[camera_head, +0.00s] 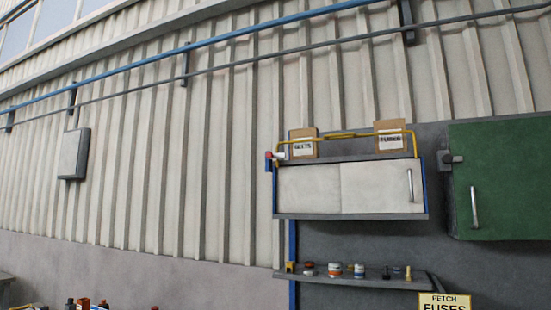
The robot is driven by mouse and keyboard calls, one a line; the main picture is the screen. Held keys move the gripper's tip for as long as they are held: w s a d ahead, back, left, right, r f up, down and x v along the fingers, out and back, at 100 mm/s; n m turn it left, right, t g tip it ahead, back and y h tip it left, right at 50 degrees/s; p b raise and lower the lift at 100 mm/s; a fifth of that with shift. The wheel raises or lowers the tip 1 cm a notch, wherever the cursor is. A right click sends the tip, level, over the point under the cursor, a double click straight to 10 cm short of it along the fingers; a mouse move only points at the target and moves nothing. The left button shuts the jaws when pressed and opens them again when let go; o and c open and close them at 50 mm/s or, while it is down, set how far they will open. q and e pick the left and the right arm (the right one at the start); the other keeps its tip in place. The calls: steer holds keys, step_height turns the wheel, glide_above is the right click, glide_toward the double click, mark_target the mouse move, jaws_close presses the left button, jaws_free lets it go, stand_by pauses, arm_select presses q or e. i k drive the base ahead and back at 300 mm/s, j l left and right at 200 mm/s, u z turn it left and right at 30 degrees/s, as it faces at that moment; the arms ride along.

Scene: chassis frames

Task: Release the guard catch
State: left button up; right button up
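A yellow bar (345,136) runs along the top front of a white wall cabinet (310,188), in front of two cardboard boxes. At its left end is a small red and white piece (274,156); I cannot tell if it is the guard catch. The cabinet front has two pale panels, both closed, with an upright metal handle (410,186) at the right. A green cabinet (505,180) at the right is closed, with an upright handle (474,207) and a grey latch-like block (451,160) at its left edge. Neither gripper is in view.
Labelled cardboard boxes (303,144) stand on the white cabinet. Below it, a shelf (350,280) holds small jars and parts. A "FETCH FUSES" sign (444,302) is at the bottom right. Bottles (83,304) show at the bottom left. A grey box (73,154) hangs on the ribbed wall.

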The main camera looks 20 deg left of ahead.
mark_target(270, 155)
steer(key=i+j, duration=0.25)
steer(key=i, duration=0.2)
steer(key=i+j+z, duration=0.1)
steer(key=i+j, duration=0.15)
steer(key=i, duration=0.25)
steer(key=i+j, duration=0.25)
steer(key=i, duration=0.2)
steer(key=i+j+z, duration=0.1)
steer(key=i+j, duration=0.2)
steer(key=i, duration=0.15)
